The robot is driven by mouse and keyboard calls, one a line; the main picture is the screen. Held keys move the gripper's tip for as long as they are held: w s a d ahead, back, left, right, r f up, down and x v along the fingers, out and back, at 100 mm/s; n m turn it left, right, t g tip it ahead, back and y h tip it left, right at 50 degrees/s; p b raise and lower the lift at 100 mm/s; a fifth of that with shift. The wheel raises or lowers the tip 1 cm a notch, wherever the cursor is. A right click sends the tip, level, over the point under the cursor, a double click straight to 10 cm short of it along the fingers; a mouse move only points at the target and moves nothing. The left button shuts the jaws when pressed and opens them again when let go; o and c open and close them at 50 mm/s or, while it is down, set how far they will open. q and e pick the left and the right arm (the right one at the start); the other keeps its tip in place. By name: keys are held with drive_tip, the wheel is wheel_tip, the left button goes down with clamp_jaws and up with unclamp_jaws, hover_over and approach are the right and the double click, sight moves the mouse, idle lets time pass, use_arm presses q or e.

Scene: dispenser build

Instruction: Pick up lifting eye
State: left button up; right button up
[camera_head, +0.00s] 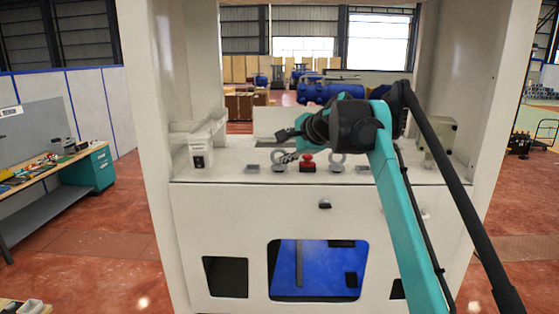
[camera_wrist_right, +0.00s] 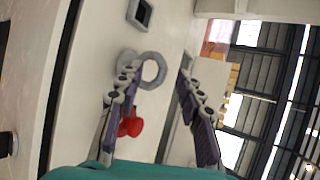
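Two grey ring-shaped lifting eyes stand on the white machine's counter, the left lifting eye (camera_head: 278,162) and the right lifting eye (camera_head: 337,160), either side of a red button (camera_head: 307,162). My right gripper (camera_head: 286,145) reaches in from the right, close to the left eye and partly overlapping it in the head view. In the right wrist view my right gripper (camera_wrist_right: 160,85) is open, with a lifting eye's ring (camera_wrist_right: 154,70) between its fingertips, nearer the left finger. I cannot tell whether that finger touches it. My left gripper is not in view.
The machine's white posts (camera_head: 170,70) stand on both sides of the opening. A small grey box (camera_head: 201,152) is at the counter's left and a larger box (camera_head: 440,140) at its right. A dark square fitting (camera_wrist_right: 139,12) lies past the eye. A workbench (camera_head: 60,165) stands far left.

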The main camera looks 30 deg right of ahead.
drive_tip(key=shift+a, duration=0.15)
drive_tip(key=shift+c, duration=0.6)
clamp_jaws()
drive_tip(key=shift+r, duration=0.1)
